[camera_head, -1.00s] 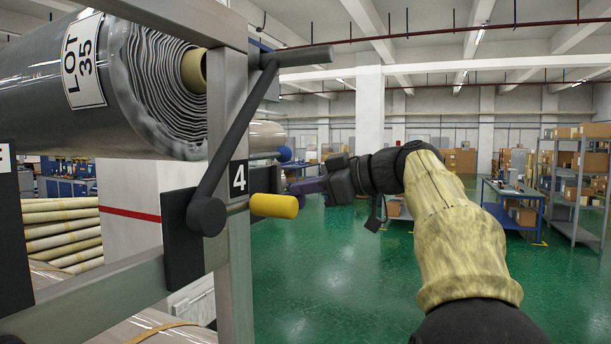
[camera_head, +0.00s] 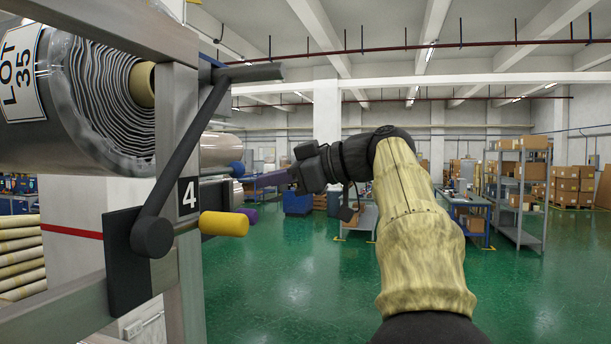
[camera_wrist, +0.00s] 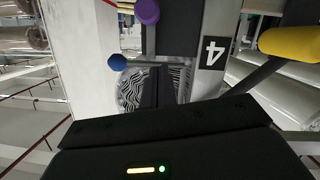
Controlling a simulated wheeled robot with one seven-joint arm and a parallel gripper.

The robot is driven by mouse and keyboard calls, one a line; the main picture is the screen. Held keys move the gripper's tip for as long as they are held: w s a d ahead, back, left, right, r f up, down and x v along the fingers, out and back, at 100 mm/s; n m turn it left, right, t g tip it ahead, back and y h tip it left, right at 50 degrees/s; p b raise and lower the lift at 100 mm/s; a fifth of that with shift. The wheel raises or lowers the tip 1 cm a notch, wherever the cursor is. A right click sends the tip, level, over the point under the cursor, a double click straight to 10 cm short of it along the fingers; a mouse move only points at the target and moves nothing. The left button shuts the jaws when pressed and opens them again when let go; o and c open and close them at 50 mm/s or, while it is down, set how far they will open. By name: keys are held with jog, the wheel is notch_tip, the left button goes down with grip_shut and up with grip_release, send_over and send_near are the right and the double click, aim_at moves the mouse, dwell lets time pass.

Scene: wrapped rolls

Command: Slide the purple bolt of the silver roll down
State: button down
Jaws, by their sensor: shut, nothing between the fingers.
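The silver roll (camera_head: 85,100), labelled LOT 35, lies at the upper left in the head view, its layered end facing the post (camera_head: 178,130) marked 4. The purple bolt's round knob (camera_head: 248,215) shows just behind the yellow handle, right of the post. It also shows at the top of the wrist view (camera_wrist: 147,11). My gripper (camera_head: 258,181) is shut and empty, pointing left, a little above the purple knob in the head view. In the wrist view its fingers (camera_wrist: 160,85) point toward the roll's striped end and appear apart from the purple knob.
A blue knob (camera_head: 237,169) is close to my fingertips. A black crank (camera_head: 185,155) with a yellow handle (camera_head: 224,224) stands out in front of the post. Shelves with boxes (camera_head: 520,185) are far right.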

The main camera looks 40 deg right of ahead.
jog(key=b+v, duration=0.1)
jog(key=v, duration=0.5)
jog(key=shift+s, duration=0.15)
jog(key=shift+s, duration=0.1)
